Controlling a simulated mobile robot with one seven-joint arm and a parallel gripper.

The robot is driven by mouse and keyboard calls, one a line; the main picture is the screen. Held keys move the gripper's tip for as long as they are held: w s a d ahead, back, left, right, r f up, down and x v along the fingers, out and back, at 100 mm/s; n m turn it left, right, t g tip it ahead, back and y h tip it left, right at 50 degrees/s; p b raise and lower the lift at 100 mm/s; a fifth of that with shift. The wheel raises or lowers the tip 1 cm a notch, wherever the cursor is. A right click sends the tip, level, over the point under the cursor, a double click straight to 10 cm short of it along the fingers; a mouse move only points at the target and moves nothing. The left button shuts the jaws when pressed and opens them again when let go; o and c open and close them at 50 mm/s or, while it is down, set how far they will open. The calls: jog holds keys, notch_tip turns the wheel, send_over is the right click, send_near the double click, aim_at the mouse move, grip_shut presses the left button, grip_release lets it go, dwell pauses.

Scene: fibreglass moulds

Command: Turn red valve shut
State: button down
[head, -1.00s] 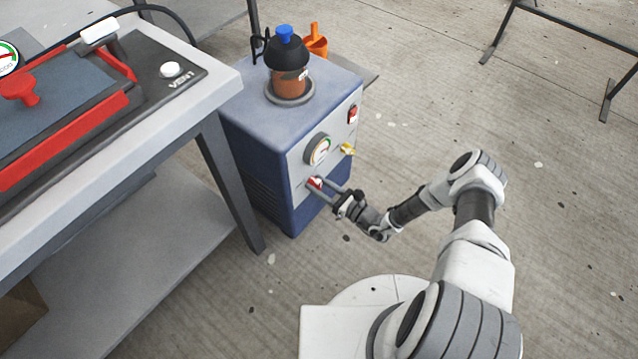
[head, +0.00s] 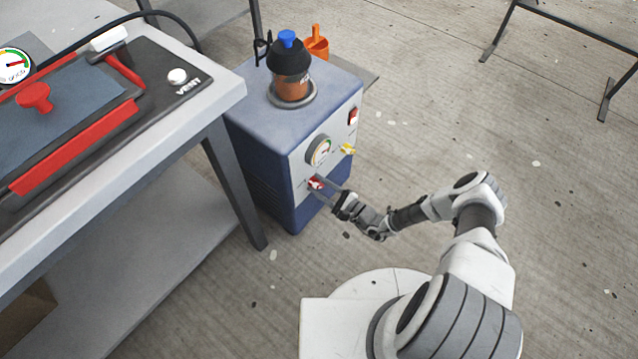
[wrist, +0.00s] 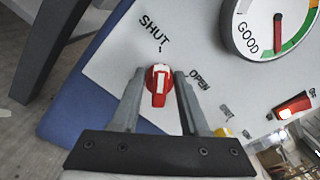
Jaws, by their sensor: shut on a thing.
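The red valve (head: 315,183) is a small red knob with a white stripe, low on the front panel of the blue pump box (head: 262,150). In the wrist view the knob (wrist: 159,82) sits between the two grey fingers of my gripper (wrist: 160,88), which are shut on it. Its white stripe runs nearly upright in that view, roughly in line with the mark under the word SHUT. The word OPEN is to the right, past the right finger. In the head view my gripper (head: 322,190) reaches the panel from the lower right.
A gauge (head: 320,150), a yellow knob (head: 347,149) and a red switch (head: 353,116) share the panel. A table (head: 225,100) with a red-edged mould is at left.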

jog(key=shift+n, duration=0.5)
jog(key=shift+c, duration=2.1)
grip_release()
jog(key=shift+d, duration=0.1)
